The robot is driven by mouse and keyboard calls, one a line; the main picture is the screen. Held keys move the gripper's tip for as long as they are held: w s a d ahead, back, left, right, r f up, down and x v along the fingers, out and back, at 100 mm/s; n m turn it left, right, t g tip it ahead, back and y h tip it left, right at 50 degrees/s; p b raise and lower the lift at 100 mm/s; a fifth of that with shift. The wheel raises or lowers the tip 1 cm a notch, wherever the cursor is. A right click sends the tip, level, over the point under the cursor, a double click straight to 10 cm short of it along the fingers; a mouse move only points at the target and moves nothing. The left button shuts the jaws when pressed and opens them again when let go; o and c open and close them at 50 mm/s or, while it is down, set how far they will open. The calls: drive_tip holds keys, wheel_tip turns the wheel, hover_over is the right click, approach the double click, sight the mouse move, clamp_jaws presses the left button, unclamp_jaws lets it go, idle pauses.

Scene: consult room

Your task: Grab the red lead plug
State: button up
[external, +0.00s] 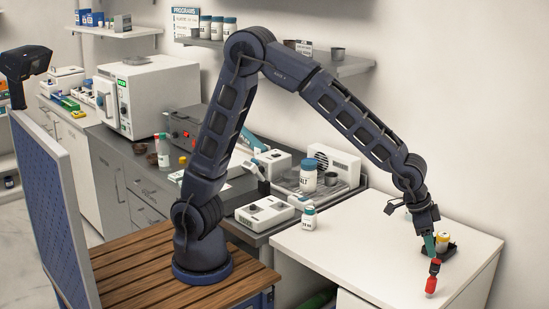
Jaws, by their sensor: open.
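The red lead plug (432,284) is a small red piece with a dark band, seen near the front right of the white tabletop (365,245). My gripper (431,248) points down just above it, with a teal finger reaching its upper end. From this side I cannot tell whether the plug stands between the fingers or just below them, or whether they touch it. The gripper is open. The gap between the fingers is too small to make out.
A dark holder (449,247) with a yellow item stands close behind the gripper. The middle of the white tabletop is clear.

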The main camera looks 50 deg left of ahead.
sight(438, 274)
drive_tip(key=x, duration=1)
drive_tip(key=shift+w+a, duration=0.2)
drive_tip(key=c, duration=1)
